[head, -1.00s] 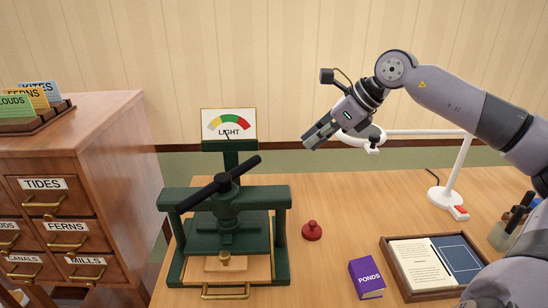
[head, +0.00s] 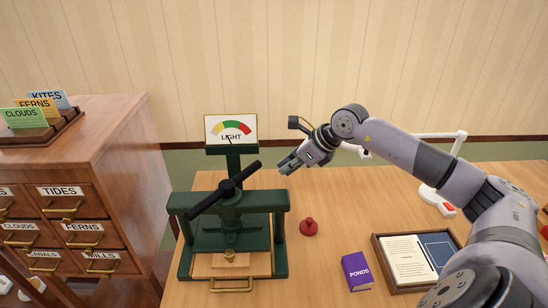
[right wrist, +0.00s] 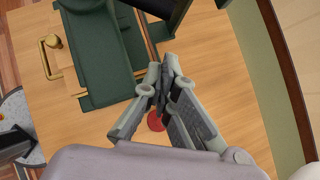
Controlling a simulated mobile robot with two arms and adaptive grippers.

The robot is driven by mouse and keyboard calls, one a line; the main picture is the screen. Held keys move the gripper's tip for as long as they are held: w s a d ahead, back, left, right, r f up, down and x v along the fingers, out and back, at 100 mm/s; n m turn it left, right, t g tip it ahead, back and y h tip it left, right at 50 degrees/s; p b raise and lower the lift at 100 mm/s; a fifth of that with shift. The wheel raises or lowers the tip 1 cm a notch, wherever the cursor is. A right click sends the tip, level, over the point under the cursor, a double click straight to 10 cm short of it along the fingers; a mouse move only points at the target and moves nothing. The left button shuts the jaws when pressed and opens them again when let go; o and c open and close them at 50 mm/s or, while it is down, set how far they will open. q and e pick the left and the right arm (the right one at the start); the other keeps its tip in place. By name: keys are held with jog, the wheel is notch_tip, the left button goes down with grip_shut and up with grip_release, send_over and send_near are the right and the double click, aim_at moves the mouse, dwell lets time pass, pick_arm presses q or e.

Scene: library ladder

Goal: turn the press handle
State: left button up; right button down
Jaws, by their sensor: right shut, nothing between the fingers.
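The dark green press (head: 232,235) stands on the desk. Its black handle bar (head: 226,189) lies slantwise on top, one end toward the near left and the other toward the far right. A gauge (head: 231,129) marked LIGHT stands behind the bar. My right gripper (head: 284,166) is shut and empty, to the right of the bar's far right end and apart from it. In the right wrist view its fingertips (right wrist: 166,68) are together, with the black bar end (right wrist: 165,8) at the top edge and the green press (right wrist: 98,50) at upper left. My left gripper is not in view.
A purple PONDS book (head: 357,272) and a wooden tray (head: 378,250) lie further right. A white lamp (head: 437,195) stands behind. A card cabinet (head: 125,165) is at left.

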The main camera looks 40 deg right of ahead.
jog(key=w, duration=0.1)
jog(key=w+a+p, duration=0.1)
jog(key=w+a, duration=0.1)
jog(key=shift+w+f+p, duration=0.3)
jog(key=shift+f+p, duration=0.05)
jog(key=shift+f, duration=0.05)
jog(key=shift+w+d+n+y, duration=0.15)
jog(key=shift+w+n+y, duration=0.15)
jog(key=shift+w+n, duration=0.15)
